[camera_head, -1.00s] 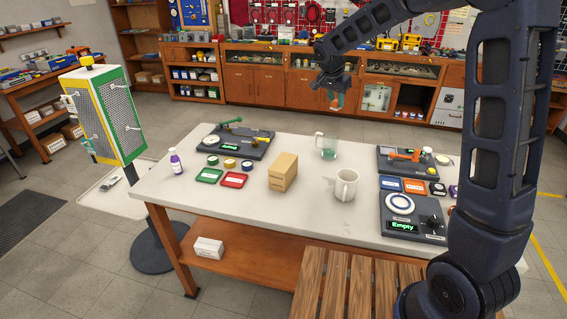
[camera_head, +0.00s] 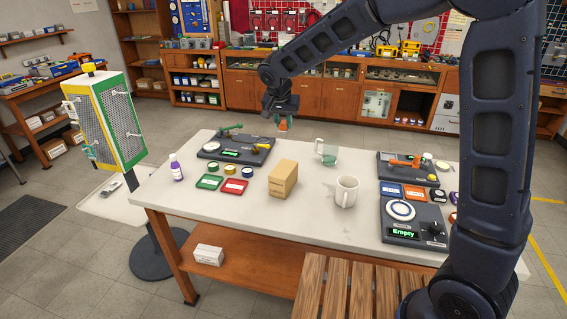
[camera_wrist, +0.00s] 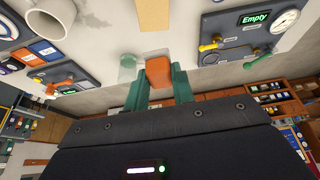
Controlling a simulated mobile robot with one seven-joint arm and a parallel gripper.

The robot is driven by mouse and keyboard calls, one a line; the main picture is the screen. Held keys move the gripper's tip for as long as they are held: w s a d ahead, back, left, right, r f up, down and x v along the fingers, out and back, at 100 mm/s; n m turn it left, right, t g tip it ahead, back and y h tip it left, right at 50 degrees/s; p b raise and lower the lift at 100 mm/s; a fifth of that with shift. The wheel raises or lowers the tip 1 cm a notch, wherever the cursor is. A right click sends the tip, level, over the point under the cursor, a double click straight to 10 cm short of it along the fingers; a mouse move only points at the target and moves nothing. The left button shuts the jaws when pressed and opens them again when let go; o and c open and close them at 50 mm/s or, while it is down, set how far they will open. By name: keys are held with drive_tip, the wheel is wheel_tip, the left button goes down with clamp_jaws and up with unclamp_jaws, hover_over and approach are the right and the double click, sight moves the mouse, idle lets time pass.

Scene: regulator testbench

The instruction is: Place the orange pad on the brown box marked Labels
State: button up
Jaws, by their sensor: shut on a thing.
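My gripper (camera_head: 282,122) is raised above the far edge of the white table. Its green fingers (camera_wrist: 159,88) are shut on the orange pad (camera_wrist: 158,72), seen in the wrist view; in the head view the pad (camera_head: 283,126) shows small between the fingertips. The brown box (camera_head: 283,179) stands upright near the middle of the table, nearer the front than my gripper and below it. It also shows at the top of the wrist view (camera_wrist: 155,14). Any label marking on it is too small to read. The pad is apart from the box.
A clear glass mug (camera_head: 326,151) and a white mug (camera_head: 346,191) stand right of the box. Green (camera_head: 209,182) and red (camera_head: 235,186) pads lie to its left. Devices stand at the back left (camera_head: 232,150) and right (camera_head: 415,222). Open tabletop lies in front of the box.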

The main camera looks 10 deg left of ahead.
wheel_tip(320, 180, down, 16)
drive_tip(key=shift+r, duration=0.2)
idle(0.4)
drive_tip(key=o, duration=1)
drive_tip(key=shift+f, duration=0.1)
drive_tip(key=shift+c, duration=0.2)
drive_tip(key=v, duration=1.2)
